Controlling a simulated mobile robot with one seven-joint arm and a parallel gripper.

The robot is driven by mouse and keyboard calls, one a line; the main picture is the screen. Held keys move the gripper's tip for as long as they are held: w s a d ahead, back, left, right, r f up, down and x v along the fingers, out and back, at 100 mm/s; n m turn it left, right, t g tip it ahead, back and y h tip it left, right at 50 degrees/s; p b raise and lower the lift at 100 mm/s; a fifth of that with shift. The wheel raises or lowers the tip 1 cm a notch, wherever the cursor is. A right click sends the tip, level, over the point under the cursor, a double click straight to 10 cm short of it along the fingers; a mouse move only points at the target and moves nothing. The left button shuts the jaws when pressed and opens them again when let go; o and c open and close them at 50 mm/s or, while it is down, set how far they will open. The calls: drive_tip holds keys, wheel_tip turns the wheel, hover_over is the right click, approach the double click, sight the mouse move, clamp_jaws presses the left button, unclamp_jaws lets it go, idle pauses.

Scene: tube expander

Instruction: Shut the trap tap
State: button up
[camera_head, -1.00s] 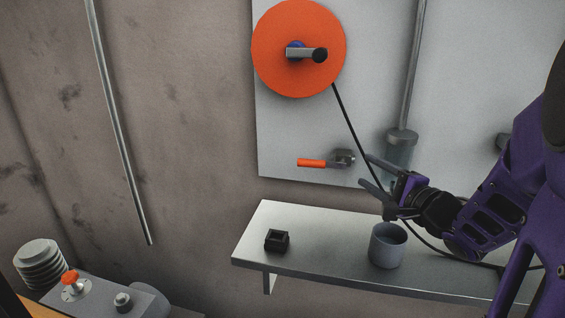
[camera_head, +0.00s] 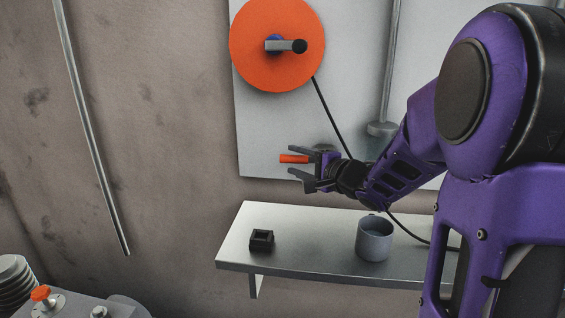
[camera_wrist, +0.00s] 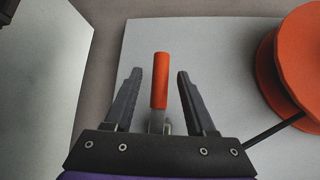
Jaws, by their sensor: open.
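The trap tap's orange handle (camera_head: 293,159) lies horizontal, pointing left, in front of the grey wall panel. In the wrist view the orange handle (camera_wrist: 160,80) stands between my two fingers, with a gap on each side. My gripper (camera_head: 296,164) is open around the handle, one finger above it and one below in the head view. The wrist view also shows my gripper (camera_wrist: 157,78) open, with the handle's tip reaching a little past the fingertips. The tap's metal body is mostly hidden behind my gripper.
A large orange wheel (camera_head: 262,60) with a crank is above; a black cord runs down from it behind my arm. Below is a metal shelf (camera_head: 310,270) with a grey cup (camera_head: 374,240) and a small black block (camera_head: 261,240). An orange knob (camera_head: 40,293) is at lower left.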

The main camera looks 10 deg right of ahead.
drive_tip(key=x, duration=0.5)
drive_tip(key=shift+b, duration=0.4)
clamp_jaws()
idle(1.0)
